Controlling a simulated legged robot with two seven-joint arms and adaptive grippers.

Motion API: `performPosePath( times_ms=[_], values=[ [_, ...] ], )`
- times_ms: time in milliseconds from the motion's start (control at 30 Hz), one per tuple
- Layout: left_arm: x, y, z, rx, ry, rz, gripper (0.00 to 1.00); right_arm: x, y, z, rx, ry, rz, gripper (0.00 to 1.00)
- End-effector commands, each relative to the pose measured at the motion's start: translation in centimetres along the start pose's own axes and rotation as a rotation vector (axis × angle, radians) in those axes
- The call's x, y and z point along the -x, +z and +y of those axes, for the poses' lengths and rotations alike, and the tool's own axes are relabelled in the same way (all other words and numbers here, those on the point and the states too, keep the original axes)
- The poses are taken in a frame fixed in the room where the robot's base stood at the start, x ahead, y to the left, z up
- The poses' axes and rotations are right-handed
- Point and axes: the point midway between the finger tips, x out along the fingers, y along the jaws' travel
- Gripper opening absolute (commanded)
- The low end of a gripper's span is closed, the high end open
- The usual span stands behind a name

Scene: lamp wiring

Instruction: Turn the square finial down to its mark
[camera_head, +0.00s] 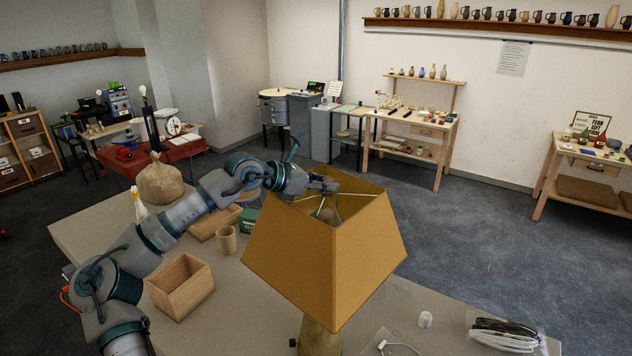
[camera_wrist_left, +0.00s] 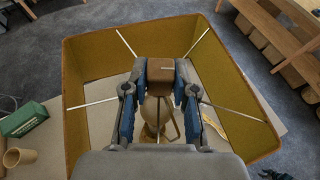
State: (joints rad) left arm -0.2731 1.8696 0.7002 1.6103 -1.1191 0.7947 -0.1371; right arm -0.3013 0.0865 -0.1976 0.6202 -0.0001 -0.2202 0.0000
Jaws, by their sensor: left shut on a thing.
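The lamp has a tan four-sided shade (camera_head: 325,255) on an olive base (camera_head: 318,338) at the table's front. My left gripper (camera_head: 327,186) reaches over the shade's open top. In the left wrist view, the square finial (camera_wrist_left: 161,72) is a brown block at the centre of the shade's thin spokes. The left gripper (camera_wrist_left: 161,82) is shut on it, one finger on each side. A small pale line shows on the block's face; I cannot tell whether it is the mark. The head view hides the finial behind the gripper.
An open wooden box (camera_head: 182,287), a tan cup (camera_head: 227,240), a green box (camera_head: 248,221) and a sack (camera_head: 160,184) stand left of the shade. A white cap (camera_head: 425,319) and a bagged cable (camera_head: 503,335) lie at the right. The shade's rim surrounds the gripper.

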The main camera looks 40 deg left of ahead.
Motion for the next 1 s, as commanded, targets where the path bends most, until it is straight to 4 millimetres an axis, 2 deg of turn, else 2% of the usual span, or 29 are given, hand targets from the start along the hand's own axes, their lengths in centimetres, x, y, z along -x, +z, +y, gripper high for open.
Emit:
performPosePath(
  times_ms=[100,233,567,600,700,900,1000],
  values=[
    [0.3,-0.3,0.9,0.011,-0.005,-0.009,0.0,0.0,0.1,1.1,0.0,0.013,-0.002,0.4],
    [0.6,-0.5,1.5,0.017,-0.005,-0.015,0.0,0.0,0.1,1.2,0.0,0.014,-0.002,0.4],
    [0.3,-0.2,0.8,0.008,-0.003,-0.008,0.0,0.0,-0.5,-2.1,-0.001,-0.024,0.006,0.4],
    [0.2,-0.1,0.5,0.007,-0.003,-0.006,0.32,0.0,-0.5,-2.1,0.0,-0.025,0.006,0.4],
    [0.1,0.1,0.1,0.005,-0.001,-0.005,0.52,0.0,-0.4,-1.9,0.001,-0.022,0.005,0.4],
    [0.2,0.0,0.3,0.007,-0.002,-0.008,0.52,0.0,-0.1,-0.1,0.001,-0.002,0.002,0.4],
    [0.6,-0.1,0.8,0.009,-0.004,-0.011,0.52,0.0,-0.2,-0.1,-0.002,-0.002,0.003,0.4]
  ],
)
